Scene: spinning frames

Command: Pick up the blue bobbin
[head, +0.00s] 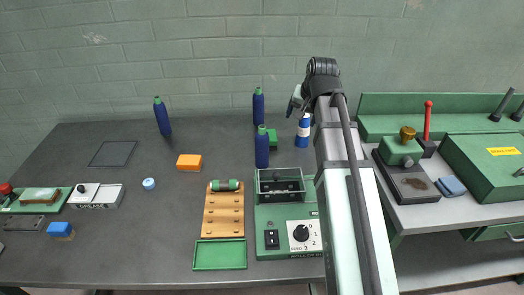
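Several dark blue, bobbin-shaped things with green tops stand upright on the grey bench in the head view. One blue bobbin (162,117) is at the back left. Another blue bobbin (258,107) is at the back middle, and a third blue bobbin (262,149) stands in front of it, beside the green machine. A blue-and-white cylinder (303,131) stands to their right, close to my arm. My gripper (295,101) is at the far end of my arm, appearing just above that cylinder. It is small and partly hidden by my arm, so its opening and any contact are unclear.
An orange block (189,162) and a small blue-white cap (149,184) lie left of a wooden rack (223,213). A green tray (220,254) is in front. A green machine (285,244) with a knob sits beside my arm. A dark square (112,153) marks the left bench.

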